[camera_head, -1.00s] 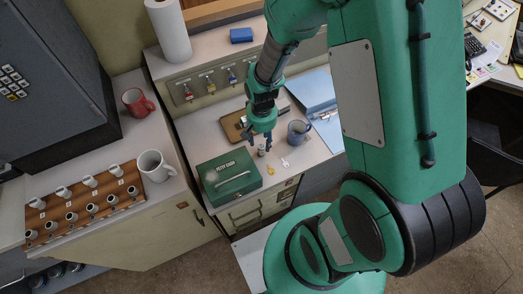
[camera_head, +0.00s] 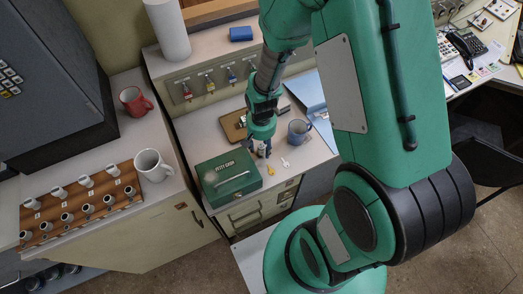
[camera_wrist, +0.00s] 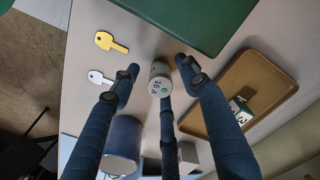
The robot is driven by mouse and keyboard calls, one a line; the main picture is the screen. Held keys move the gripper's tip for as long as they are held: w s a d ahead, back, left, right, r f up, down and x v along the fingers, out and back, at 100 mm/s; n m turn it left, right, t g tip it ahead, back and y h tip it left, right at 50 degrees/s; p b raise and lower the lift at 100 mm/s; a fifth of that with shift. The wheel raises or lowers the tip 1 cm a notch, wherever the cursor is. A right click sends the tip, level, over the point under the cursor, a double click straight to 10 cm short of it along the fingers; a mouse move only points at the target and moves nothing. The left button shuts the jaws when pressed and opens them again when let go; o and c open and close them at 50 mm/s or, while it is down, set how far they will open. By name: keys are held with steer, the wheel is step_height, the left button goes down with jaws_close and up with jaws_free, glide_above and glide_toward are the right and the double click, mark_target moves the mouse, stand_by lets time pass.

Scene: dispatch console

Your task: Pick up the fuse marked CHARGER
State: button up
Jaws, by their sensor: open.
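A small pale cylinder (camera_wrist: 160,80), which looks like a fuse, stands upright on the counter in the wrist view. Its top has dark lettering, perhaps a rating, and a green spot; I cannot read the word CHARGER on it. My gripper (camera_wrist: 158,72) is open, with its fingers spread around the cylinder, one on each side and one behind; I see no clear grip. In the head view my gripper (camera_head: 259,152) is low over the counter between the cash box and the mug, and its fingers largely hide the cylinder.
A green petty cash box (camera_head: 228,177) is close to the left. A blue mug (camera_head: 298,132) stands to the right. A yellow key (camera_wrist: 111,42) and a white key (camera_wrist: 100,78) lie nearby. A brown tray (camera_wrist: 282,88) holds a green-and-white item (camera_wrist: 240,108).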

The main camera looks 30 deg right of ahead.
mark_target(263, 149)
stand_by(0.4)
jaws_close()
steer(key=shift+r, duration=0.2)
steer(key=shift+r+p, duration=0.3)
steer(key=shift+r, duration=0.25)
steer(key=shift+s+r+p, duration=0.3)
steer(key=shift+r, duration=0.35)
steer(key=shift+s+r+p, duration=0.3)
steer(key=shift+r, duration=0.3)
steer(key=s+a+r+p, duration=0.1)
steer(key=s+p, duration=0.1)
steer(key=s, duration=1.2)
steer(key=shift+s, duration=0.4)
steer(key=shift+a, duration=0.1)
